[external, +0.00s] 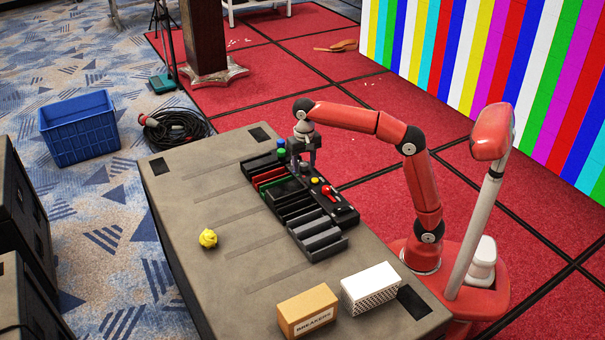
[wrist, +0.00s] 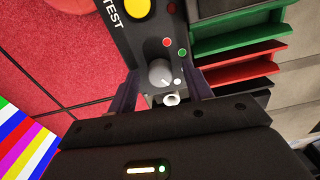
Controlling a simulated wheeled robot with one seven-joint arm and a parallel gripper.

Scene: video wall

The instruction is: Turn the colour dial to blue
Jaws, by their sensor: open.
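The colour dial (wrist: 161,73) is a small grey round knob on a black panel in the wrist view. A pale line on it points toward the lower right, near a white dot (wrist: 177,81). A red dot (wrist: 167,42) and a green dot (wrist: 182,52) sit around it. I see no blue mark; a finger may hide it. My gripper (wrist: 160,88) is open, with one finger on each side of the dial; I cannot tell whether they touch it.
A yellow button (external: 315,181) and a red lever (external: 328,192) are on the panel. Blue and green caps (external: 281,143) stand close to my gripper. Slotted racks (external: 295,205) lie alongside. A yellow crumpled ball (external: 208,238) and two boxes (external: 308,309) are on the table.

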